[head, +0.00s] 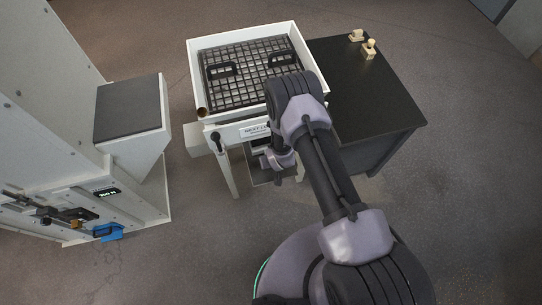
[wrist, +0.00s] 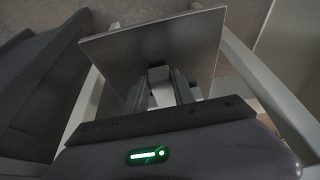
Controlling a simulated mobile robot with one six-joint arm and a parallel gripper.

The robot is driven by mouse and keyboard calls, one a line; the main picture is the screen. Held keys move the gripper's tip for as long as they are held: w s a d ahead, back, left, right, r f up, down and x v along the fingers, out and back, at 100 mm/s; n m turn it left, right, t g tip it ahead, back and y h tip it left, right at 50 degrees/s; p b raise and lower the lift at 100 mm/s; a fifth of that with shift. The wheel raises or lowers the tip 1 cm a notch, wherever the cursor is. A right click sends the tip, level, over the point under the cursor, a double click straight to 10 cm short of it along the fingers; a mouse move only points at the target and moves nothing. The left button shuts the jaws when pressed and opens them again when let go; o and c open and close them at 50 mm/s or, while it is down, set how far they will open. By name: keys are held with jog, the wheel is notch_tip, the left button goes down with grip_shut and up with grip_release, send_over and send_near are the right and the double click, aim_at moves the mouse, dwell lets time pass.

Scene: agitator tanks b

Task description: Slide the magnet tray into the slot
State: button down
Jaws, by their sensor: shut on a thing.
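My gripper (wrist: 161,80) is shut on the small handle of the magnet tray, whose flat grey plate (wrist: 135,52) fills the space ahead of the fingers in the wrist view. The plate looks tilted in that view. In the head view my gripper (head: 277,162) is low in front of the white screen box (head: 195,82), just below its labelled front edge. Part of a grey plate (head: 262,179) shows under it, between the stand's legs. My arm hides most of the tray. The slot itself is not clearly visible, so I cannot tell whether the tray is in it.
The white box holds a dark grid with two black handles (head: 222,70). A black-topped cabinet (head: 375,100) with small cream parts (head: 369,49) stands right of it. A pale machine with a dark-topped housing (head: 128,108) stands left. The stand's legs (head: 228,175) flank my gripper.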

jog(key=c, duration=1.5)
grip_release()
jog(key=shift+f, duration=0.3)
jog(key=o, duration=0.4)
jog(key=shift+r, duration=0.15)
jog(key=shift+o, duration=0.2)
